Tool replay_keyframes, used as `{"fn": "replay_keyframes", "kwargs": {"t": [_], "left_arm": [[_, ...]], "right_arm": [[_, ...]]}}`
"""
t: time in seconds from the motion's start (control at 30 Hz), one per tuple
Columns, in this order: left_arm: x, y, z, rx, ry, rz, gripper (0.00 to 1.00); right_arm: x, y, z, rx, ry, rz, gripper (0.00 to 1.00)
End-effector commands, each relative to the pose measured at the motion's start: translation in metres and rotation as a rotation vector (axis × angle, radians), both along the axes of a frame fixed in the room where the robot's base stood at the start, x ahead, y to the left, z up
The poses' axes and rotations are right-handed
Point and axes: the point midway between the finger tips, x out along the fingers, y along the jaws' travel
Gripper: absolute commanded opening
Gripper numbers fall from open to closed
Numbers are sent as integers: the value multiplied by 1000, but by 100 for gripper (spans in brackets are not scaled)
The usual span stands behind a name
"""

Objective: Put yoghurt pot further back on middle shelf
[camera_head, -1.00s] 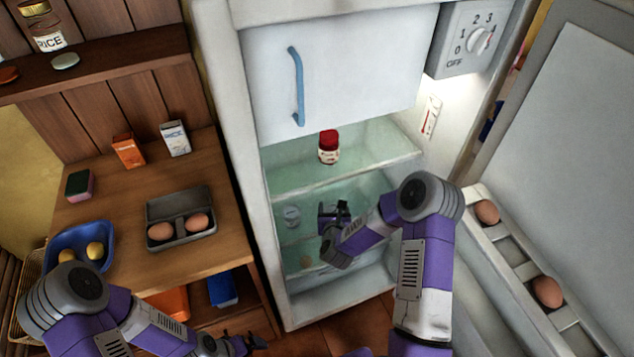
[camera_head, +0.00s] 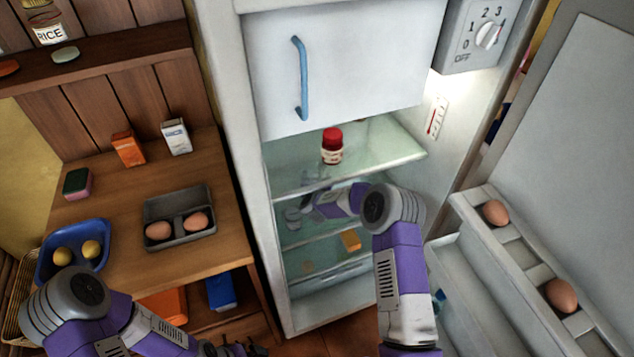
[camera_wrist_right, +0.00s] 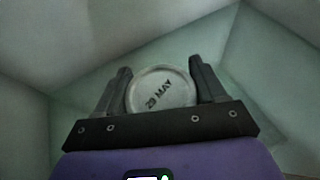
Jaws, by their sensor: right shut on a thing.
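The yoghurt pot (camera_wrist_right: 161,88) shows its pale round lid, printed "29 MAY", between the fingers of my right gripper (camera_wrist_right: 160,90) in the right wrist view. The fingers are shut on it. In the head view the pot (camera_head: 292,214) is small, at the left side inside the fridge, with my right gripper (camera_head: 305,208) at it, seen partly through the upper glass shelf. The middle shelf (camera_head: 318,231) is below. Whether the pot touches it is unclear. My left gripper (camera_head: 238,350) is at the bottom edge, partly cut off; its opening is unclear.
A red-lidded jar (camera_head: 332,146) stands on the upper glass shelf (camera_head: 390,160) above my right forearm. An orange block (camera_head: 350,240) lies lower in the fridge. The fridge door (camera_head: 560,120) is open at right, with eggs in its rack. A wooden counter (camera_head: 130,230) stands at left.

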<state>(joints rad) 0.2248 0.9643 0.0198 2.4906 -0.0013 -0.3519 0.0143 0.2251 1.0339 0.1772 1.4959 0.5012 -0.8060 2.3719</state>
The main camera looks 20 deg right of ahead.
Motion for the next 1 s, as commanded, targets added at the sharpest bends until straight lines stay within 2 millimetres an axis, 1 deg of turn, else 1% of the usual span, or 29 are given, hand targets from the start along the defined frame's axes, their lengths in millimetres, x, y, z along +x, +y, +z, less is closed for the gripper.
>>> {"fn": "replay_keyframes", "kwargs": {"t": [0.03,0.07,0.37,0.5,0.53,0.67,0.9,1.0], "left_arm": [[0,0,-6,0,0,0,100],[0,0,-7,0,0,0,100],[0,0,-6,0,0,0,100],[0,0,-6,0,0,0,100],[0,0,-6,0,0,0,100],[0,0,-6,0,0,0,100],[0,0,-6,0,0,0,100],[0,0,-6,0,0,0,100]], "right_arm": [[-2,0,-12,-2,5,0,30],[-2,0,-14,-1,5,0,30],[-2,-1,-14,0,2,-1,30],[-2,-1,-19,-1,2,-1,30],[-2,-1,-18,-1,2,-1,74],[-2,-1,-18,-1,3,-1,94],[-2,-1,-18,0,3,-1,95],[-2,0,-14,-1,2,-1,95]]}}
